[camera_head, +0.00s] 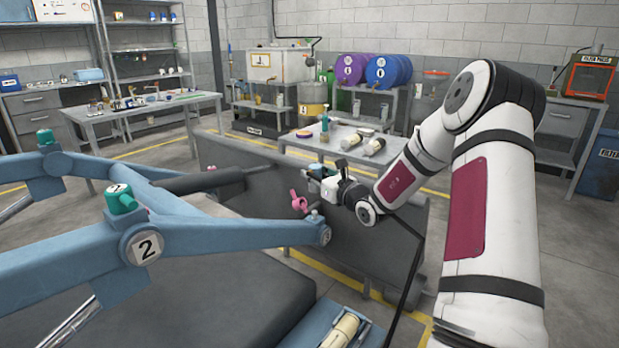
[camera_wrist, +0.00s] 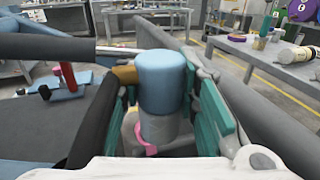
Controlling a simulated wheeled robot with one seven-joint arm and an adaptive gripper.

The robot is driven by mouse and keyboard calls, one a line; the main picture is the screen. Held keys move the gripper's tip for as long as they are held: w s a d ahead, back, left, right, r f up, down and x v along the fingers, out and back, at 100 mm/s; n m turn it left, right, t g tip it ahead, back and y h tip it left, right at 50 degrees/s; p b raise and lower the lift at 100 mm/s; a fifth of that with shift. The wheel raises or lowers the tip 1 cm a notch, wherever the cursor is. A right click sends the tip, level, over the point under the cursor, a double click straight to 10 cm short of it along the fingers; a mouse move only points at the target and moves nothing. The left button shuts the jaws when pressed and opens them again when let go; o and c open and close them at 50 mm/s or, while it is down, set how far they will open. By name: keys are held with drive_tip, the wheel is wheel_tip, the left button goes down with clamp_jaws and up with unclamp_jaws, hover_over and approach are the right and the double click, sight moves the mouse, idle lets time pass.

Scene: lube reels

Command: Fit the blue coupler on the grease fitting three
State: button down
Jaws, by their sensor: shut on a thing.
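My gripper (camera_wrist: 168,105) is shut on the blue coupler (camera_wrist: 166,72), a blue cylinder with a grey lower part, held between teal finger pads. In the head view my gripper (camera_head: 322,182) is above and slightly right of the end joint (camera_head: 325,236) of the blue arm, whose label is too small to read surely. A small grey-blue fitting (camera_head: 315,215) stands on top of that joint. A pink part (camera_head: 298,202) shows left of the gripper, and pink (camera_wrist: 146,147) also shows below the coupler in the wrist view. Contact between coupler and fitting cannot be made out.
The blue frame (camera_head: 220,235) carries a joint marked 2 (camera_head: 145,247) with a teal cap (camera_head: 120,199). A dark grey panel (camera_head: 250,180) stands behind it. A table (camera_head: 300,143) with bottles is farther back. Open floor lies beyond the panel.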

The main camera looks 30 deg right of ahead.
drive_tip(key=shift+r, duration=0.1)
drive_tip(key=shift+f+b, duration=2.9)
drive_tip(key=shift+f, duration=1.9)
drive_tip(key=c, duration=1.2)
unclamp_jaws()
drive_tip(key=shift+o, duration=0.2)
drive_tip(key=shift+s, duration=0.1)
drive_tip(key=s, duration=1.2)
drive_tip(key=shift+d, duration=0.2)
